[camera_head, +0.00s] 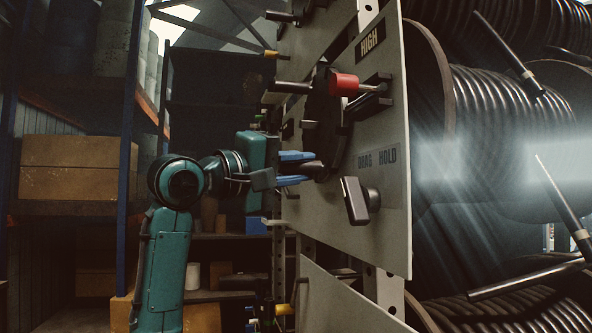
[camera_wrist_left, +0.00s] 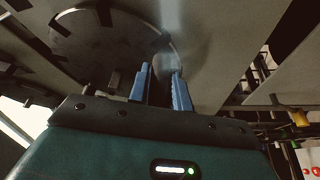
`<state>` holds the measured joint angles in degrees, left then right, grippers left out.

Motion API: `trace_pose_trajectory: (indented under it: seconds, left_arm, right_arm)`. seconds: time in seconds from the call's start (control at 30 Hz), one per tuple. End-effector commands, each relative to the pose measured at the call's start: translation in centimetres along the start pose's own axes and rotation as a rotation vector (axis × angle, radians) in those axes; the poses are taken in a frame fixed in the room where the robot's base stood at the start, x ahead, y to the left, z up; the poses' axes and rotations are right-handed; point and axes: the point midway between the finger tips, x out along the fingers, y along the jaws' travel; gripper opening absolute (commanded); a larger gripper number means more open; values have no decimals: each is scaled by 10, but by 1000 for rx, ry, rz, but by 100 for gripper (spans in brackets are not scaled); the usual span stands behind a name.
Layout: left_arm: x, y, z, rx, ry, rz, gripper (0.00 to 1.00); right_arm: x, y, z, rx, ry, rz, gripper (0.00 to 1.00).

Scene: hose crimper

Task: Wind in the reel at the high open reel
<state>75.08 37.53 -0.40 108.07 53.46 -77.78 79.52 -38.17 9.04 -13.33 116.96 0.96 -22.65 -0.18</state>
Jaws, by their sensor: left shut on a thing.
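The reel's panel (camera_head: 385,215) bears a HIGH label (camera_head: 370,43) and a DRAG HOLD label (camera_head: 378,158). On its face is a dark wheel (camera_head: 325,118), seen nearly edge-on; the wheel shows as a notched disc in the left wrist view (camera_wrist_left: 105,40). My left gripper (camera_head: 312,168) is at the wheel's lower edge. Its blue fingers (camera_wrist_left: 163,85) are shut on a pale rounded grip (camera_wrist_left: 164,64) at the disc's rim, mostly hidden in the head view. A red-ended part (camera_head: 343,84) sits at the wheel's upper side. My right gripper is not in view.
The wound hose reel (camera_head: 480,120) stands behind the panel at right. Another panel (camera_head: 345,300) is below. Shelves with boxes (camera_head: 68,165) stand at left.

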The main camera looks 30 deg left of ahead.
Motion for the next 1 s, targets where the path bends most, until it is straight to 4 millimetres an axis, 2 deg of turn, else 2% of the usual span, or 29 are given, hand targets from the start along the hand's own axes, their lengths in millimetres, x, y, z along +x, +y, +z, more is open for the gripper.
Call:
trace_pose_trajectory:
  seconds: [0.03,0.63,0.67,0.9,1.0]
  left_arm:
    - [-2,9,4,10,-8,25,0]
    - [-2,9,3,9,-8,26,0]
    - [-2,9,3,10,-8,26,22]
    - [-2,7,3,6,-6,21,41]
    - [-2,6,2,5,-5,18,41]
  right_arm:
    - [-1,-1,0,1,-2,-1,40]
    - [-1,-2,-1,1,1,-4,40]
    - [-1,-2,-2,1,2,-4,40]
    - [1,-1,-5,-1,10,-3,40]
    - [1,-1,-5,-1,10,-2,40]
